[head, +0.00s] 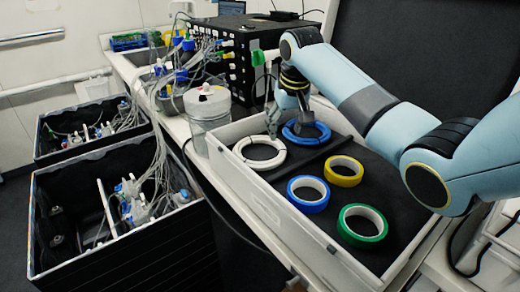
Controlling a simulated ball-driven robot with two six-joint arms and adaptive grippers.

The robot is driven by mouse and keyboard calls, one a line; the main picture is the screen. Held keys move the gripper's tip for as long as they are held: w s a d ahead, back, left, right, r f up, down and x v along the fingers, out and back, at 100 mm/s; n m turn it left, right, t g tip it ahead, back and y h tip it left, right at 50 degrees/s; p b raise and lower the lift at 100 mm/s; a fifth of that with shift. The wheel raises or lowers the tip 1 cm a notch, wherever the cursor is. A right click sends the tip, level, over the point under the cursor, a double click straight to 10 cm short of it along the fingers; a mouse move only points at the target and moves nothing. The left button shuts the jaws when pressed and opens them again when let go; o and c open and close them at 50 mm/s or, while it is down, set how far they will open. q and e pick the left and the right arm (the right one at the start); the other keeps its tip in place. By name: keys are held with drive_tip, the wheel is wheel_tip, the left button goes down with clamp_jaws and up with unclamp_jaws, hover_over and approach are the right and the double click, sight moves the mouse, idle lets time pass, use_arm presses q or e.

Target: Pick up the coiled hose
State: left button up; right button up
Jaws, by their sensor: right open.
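Two coil-like rings lie at the far end of a pale tray (312,232): a white one (259,163) on the left and a blue one (318,136) to its right. Either could be the coiled hose; I cannot tell which it is. My right gripper (287,122) is open and points down over this end of the tray. One finger is by the far edge of the white coil and the other is over the blue coil, partly hiding it. Whether the fingers touch either coil is unclear. My left gripper is out of view.
Blue (308,207), green (348,237) and yellow (358,176) tape rolls lie nearer in the tray. A clear lidded jar (207,118) stands beside it. A black box with tubing (236,60) is behind. Black crates (110,272) with bottles and tubes stand left.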

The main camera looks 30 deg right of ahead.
sight(281, 145)
drive_tip(key=shift+w+d+f, duration=0.1)
drive_tip(key=shift+w+f, duration=0.05)
drive_tip(key=shift+f, duration=0.25)
drive_tip(key=x, duration=0.4)
drive_tip(key=shift+a+f+p, duration=0.2)
drive_tip(key=shift+f+p, duration=0.15)
drive_tip(key=shift+p, duration=0.05)
drive_tip(key=shift+f, duration=0.35)
drive_tip(key=shift+c, duration=0.5)
drive_tip(key=c, duration=0.4)
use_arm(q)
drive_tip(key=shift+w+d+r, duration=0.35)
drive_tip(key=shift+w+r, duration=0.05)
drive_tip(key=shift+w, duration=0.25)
use_arm(e)
drive_tip(key=shift+r, duration=0.1)
clamp_jaws()
